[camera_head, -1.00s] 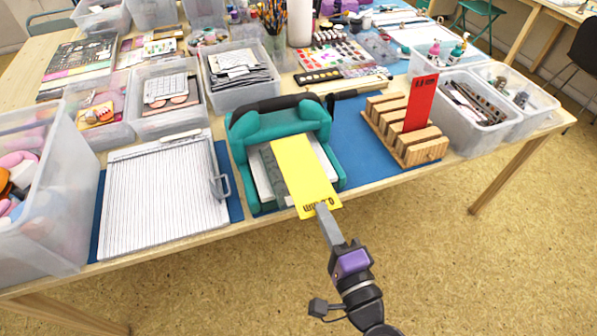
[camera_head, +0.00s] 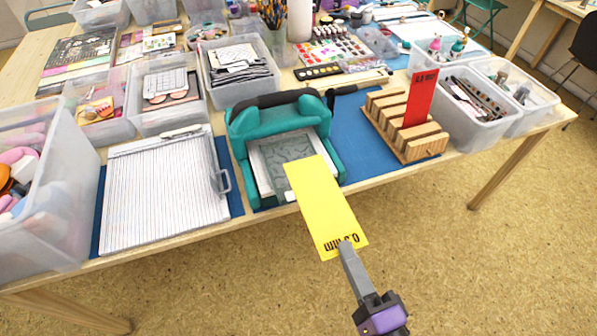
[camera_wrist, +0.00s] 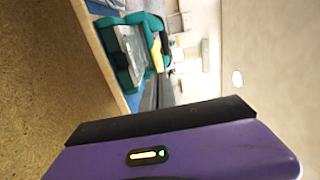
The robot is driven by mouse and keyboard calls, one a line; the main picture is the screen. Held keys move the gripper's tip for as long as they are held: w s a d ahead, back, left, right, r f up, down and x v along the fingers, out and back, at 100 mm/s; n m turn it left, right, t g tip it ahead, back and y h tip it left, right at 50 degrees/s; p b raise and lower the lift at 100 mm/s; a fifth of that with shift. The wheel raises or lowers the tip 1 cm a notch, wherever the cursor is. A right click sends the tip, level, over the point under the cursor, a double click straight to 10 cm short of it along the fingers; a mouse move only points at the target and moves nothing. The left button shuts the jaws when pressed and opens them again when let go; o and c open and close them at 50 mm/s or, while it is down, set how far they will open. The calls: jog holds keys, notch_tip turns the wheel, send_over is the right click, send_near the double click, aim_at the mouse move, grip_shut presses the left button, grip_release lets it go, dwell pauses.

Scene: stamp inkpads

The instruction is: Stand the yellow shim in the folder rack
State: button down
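The yellow shim (camera_head: 322,205) is a flat rectangular plate with dark print at its near end. My gripper (camera_head: 347,252) is shut on that printed end and holds the shim out over the table's front edge, in front of the teal die-cutting machine. A sliver of the shim shows in the wrist view (camera_wrist: 156,54). The wooden folder rack (camera_head: 400,127) stands on the blue mat to the right, with several slots. A red shim (camera_head: 420,98) stands upright in one of its slots. The other slots look empty.
The teal machine (camera_head: 277,122) has a patterned plate (camera_head: 277,155) on its bed. A white scoring board (camera_head: 158,190) lies to its left. A clear bin of tools (camera_head: 475,112) stands close right of the rack. The blue mat (camera_head: 365,160) between machine and rack is mostly clear.

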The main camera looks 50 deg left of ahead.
jog(key=r+v, duration=0.1)
jog(key=v, duration=0.5)
jog(key=shift+s+d, duration=0.15)
jog(key=shift+d, duration=0.15)
